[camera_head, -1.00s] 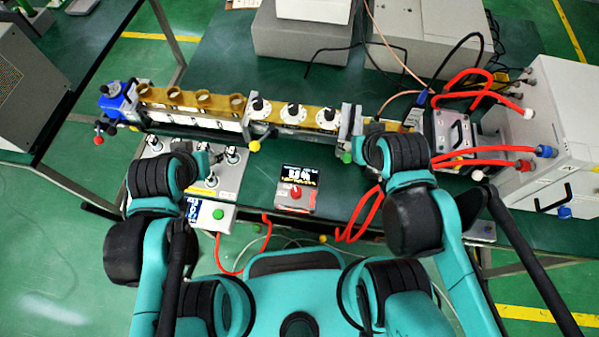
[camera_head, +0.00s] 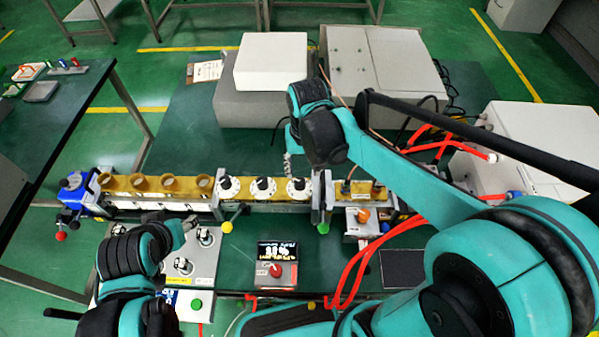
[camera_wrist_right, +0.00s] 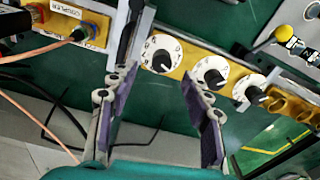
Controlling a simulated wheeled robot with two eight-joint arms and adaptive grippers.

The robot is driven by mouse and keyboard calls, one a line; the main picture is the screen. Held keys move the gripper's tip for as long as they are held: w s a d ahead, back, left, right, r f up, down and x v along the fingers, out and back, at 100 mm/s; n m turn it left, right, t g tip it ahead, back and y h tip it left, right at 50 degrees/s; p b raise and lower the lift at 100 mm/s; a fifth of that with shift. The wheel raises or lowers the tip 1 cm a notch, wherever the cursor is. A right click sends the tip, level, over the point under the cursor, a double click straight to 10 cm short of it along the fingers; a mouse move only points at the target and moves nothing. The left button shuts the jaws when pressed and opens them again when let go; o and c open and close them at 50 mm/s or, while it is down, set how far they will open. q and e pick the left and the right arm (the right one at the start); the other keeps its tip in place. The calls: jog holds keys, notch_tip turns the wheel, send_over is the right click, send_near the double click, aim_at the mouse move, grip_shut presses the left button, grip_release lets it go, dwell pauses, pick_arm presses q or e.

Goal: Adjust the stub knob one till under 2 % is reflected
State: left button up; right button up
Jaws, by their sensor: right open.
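Three stub knobs, white dials with black centres, sit in a row on the brass waveguide (camera_head: 205,205): a left one (camera_head: 229,187), a middle one (camera_head: 263,188) and a right one (camera_head: 298,188). I cannot read which is number one. My right gripper (camera_head: 289,174) is open and empty just behind the right knob. In the right wrist view the open fingers (camera_wrist_right: 158,76) point toward the nearest dial (camera_wrist_right: 163,57), apart from it. A small display box (camera_head: 276,266) has a lit screen, too small to read surely. My left gripper (camera_head: 188,222) is low, beside the switch panel; its opening is unclear.
White and grey boxes (camera_head: 271,66) stand behind the waveguide. Red hoses (camera_head: 361,262) run right of the display box. A yellow-knobbed lever (camera_head: 227,227) and a green one (camera_head: 323,228) stick out in front. A blue unit (camera_head: 75,188) ends the waveguide at left.

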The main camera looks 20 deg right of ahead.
aim_at(300, 181)
jog(key=shift+w+a+f+g, duration=0.2)
jog(key=shift+w+f+g, duration=0.25)
jog(key=shift+w, duration=0.4)
pick_arm(q)
jog(key=f+b, duration=0.2)
jog(key=b, duration=0.1)
jog(key=shift+w+d+f, duration=0.1)
jog(key=shift+w+f, duration=0.15)
jog(key=shift+f, duration=0.15)
pick_arm(e)
notch_tip(300, 181, down, 8)
jog(key=shift+r, duration=0.1)
jog(key=shift+s, duration=0.1)
grip_shut()
